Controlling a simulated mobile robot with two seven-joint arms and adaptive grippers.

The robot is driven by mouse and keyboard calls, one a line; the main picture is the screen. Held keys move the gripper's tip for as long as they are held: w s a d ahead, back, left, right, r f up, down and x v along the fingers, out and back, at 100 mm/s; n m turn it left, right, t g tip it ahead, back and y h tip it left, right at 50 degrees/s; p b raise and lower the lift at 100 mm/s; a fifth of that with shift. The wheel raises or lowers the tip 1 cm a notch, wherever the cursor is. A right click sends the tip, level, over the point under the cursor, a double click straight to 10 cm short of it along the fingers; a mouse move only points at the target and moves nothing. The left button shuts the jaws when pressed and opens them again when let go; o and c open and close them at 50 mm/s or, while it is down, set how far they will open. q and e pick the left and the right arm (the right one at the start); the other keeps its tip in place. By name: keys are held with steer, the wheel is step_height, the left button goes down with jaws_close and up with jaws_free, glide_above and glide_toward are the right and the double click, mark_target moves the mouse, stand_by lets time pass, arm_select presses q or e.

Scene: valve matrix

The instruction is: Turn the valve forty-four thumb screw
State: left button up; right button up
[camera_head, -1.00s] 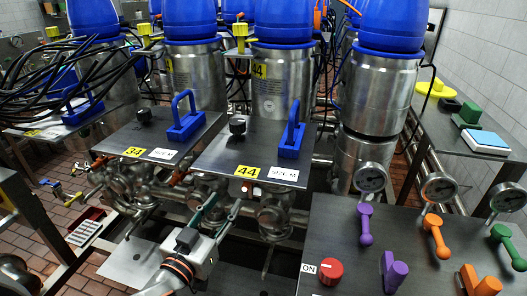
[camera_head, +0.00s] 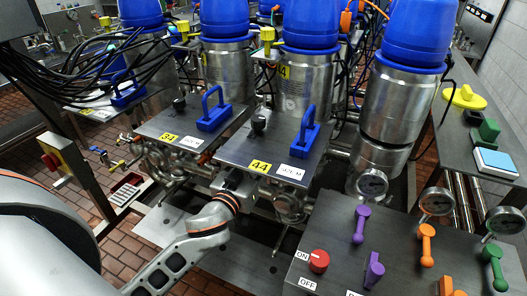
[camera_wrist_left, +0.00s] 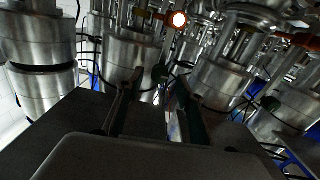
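The valve 44 panel has a yellow 44 label (camera_head: 260,166) on its front and a black knob (camera_head: 259,123) on its top near the back left corner. I cannot tell whether this knob is the thumb screw. My left gripper (camera_head: 237,184) is just below the front edge of this panel, its fingertips largely hidden. In the left wrist view my left gripper (camera_wrist_left: 154,82) has its two fingers apart. A small dark rounded piece (camera_wrist_left: 160,73) appears between the fingertips, apparently beyond them; I cannot tell what it is. My right gripper is not in view.
The panel with the 34 label (camera_head: 169,138) stands to the left. A control board with a red knob (camera_head: 319,261) and coloured levers is at front right. A blue handle (camera_head: 306,131) rises from the 44 panel. Metal pipes crowd the area beneath the panels.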

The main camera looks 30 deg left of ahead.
arm_select(q)
steer(key=shift+w, duration=0.95)
jaws_close()
